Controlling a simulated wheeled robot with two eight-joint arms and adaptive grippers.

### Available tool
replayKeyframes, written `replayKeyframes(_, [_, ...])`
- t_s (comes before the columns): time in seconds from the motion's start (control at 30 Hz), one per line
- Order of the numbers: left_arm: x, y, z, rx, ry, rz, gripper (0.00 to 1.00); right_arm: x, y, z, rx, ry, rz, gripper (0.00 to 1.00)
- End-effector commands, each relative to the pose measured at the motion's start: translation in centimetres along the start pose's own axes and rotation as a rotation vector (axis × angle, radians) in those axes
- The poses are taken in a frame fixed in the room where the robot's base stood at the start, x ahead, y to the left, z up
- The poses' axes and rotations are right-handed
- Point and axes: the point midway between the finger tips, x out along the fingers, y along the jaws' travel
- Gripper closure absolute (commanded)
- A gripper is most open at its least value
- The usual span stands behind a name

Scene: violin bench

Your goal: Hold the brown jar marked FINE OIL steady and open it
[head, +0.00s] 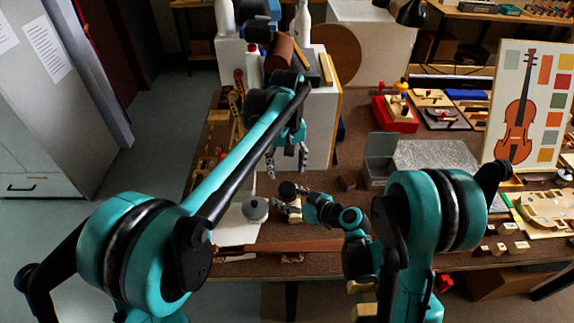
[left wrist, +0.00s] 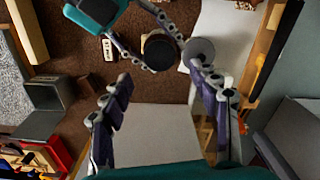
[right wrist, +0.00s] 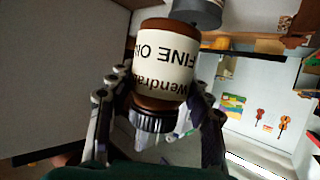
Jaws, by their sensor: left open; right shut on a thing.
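The brown jar with a white label reading FINE OIL (right wrist: 165,68) stands between the fingers of my right gripper (right wrist: 155,110), which is shut on it. In the right wrist view it appears upside down, its black ribbed lid at the bottom. The black lid (head: 288,189) is on the jar and also shows from above in the left wrist view (left wrist: 159,52). My left gripper (head: 288,162) is open and empty, above and behind the jar in the head view. Its fingers (left wrist: 165,95) are spread wide and apart from the lid. Much of the jar's body is hidden in the head view.
A grey round-topped object (head: 255,207) stands close to the jar's left. A tall pale block (head: 318,125) rises behind my left gripper. An open grey box (head: 378,170) is to the right. A brown fingerboard-like strip (head: 290,246) lies in front.

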Motion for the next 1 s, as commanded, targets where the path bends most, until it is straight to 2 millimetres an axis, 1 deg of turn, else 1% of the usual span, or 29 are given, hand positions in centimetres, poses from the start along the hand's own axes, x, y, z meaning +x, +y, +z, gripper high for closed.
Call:
replayKeyframes(0.03, [-0.2, 0.0, 0.0, 0.07, 0.0, -0.001, 0.39, 0.0, 0.0, 0.0, 0.0, 0.0, 0.0, 1.0])
replayKeyframes(0.1, [-0.3, 0.0, 0.0, 0.155, -0.001, -0.001, 0.39, 0.0, 0.0, 0.0, 0.0, 0.0, 0.0, 1.0])
replayKeyframes(0.27, [-0.3, 0.1, 0.0, 0.258, -0.001, -0.002, 0.39, 0.0, 0.0, 0.0, 0.0, 0.0, 0.0, 1.0])
replayKeyframes(0.37, [0.5, 0.1, 0.0, 0.273, -0.001, -0.002, 0.39, 0.0, 0.0, 0.0, 0.0, 0.0, 0.0, 1.0])
replayKeyframes(0.7, [5.7, 0.1, 0.0, 0.271, -0.001, -0.001, 0.39, 0.0, 0.0, 0.0, 0.0, 0.0, 0.0, 1.0])
replayKeyframes(0.83, [7.0, 0.1, 0.0, 0.27, -0.001, -0.001, 0.39, 0.0, 0.0, 0.0, 0.0, 0.0, 0.0, 1.0])
replayKeyframes(1.0, [7.5, 0.0, 0.0, 0.27, -0.001, -0.001, 0.39, 0.0, 0.0, 0.0, 0.0, 0.0, 0.0, 1.0])
